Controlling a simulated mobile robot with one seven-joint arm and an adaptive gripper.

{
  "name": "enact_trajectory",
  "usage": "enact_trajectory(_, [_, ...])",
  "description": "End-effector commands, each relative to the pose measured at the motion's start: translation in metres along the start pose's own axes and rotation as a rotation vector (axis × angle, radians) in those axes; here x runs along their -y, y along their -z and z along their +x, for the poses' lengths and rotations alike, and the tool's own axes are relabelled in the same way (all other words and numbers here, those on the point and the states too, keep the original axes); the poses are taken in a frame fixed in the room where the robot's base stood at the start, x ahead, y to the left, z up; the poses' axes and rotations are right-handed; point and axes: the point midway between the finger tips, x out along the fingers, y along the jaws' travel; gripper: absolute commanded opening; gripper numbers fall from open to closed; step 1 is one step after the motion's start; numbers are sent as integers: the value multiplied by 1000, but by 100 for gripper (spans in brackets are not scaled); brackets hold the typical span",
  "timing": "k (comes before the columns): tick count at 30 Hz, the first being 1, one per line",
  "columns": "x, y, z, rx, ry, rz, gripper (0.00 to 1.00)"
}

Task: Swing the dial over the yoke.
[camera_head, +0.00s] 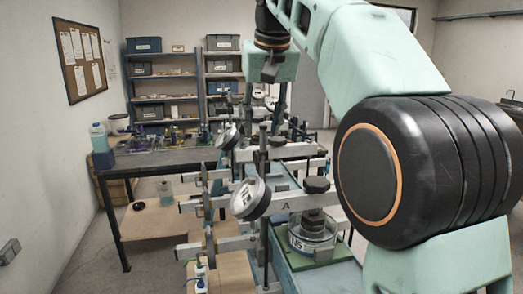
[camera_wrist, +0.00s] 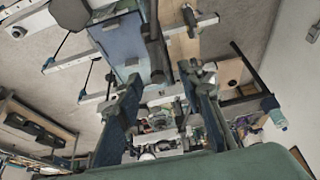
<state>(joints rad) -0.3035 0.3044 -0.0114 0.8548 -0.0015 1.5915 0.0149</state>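A round white-faced dial (camera_head: 250,198) in a dark rim hangs tilted on the near lever frame, left of an upright dark post. A second similar dial (camera_head: 228,137) is on a frame farther back. A pale beam marked A (camera_head: 285,206) runs beside the near dial. I cannot tell which part is the yoke. My gripper (camera_wrist: 163,82) shows in the wrist view with its two dark fingers wide apart, nothing clearly held between them. In the head view my arm reaches over the frames, and the fingertips are hard to make out.
A clear round pot marked 115 (camera_head: 312,232), with dark weights, stands on a green base at the near right. A dark workbench (camera_head: 170,157) with small items is behind to the left. Shelves with bins (camera_head: 222,42) stand at the back. Several posts and beams crowd the middle.

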Motion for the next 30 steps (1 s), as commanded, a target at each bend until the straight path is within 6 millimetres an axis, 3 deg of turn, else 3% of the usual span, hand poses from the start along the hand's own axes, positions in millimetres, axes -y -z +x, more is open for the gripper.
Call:
enact_trajectory(6, [0, -1, 46, 2, -1, 0, 35])
enact_trajectory(13, [0, -1, 78, 0, -1, -1, 35])
enact_trajectory(26, [0, 0, 87, -2, -1, -1, 35])
enact_trajectory(30, [0, 0, 87, -2, -1, -1, 19])
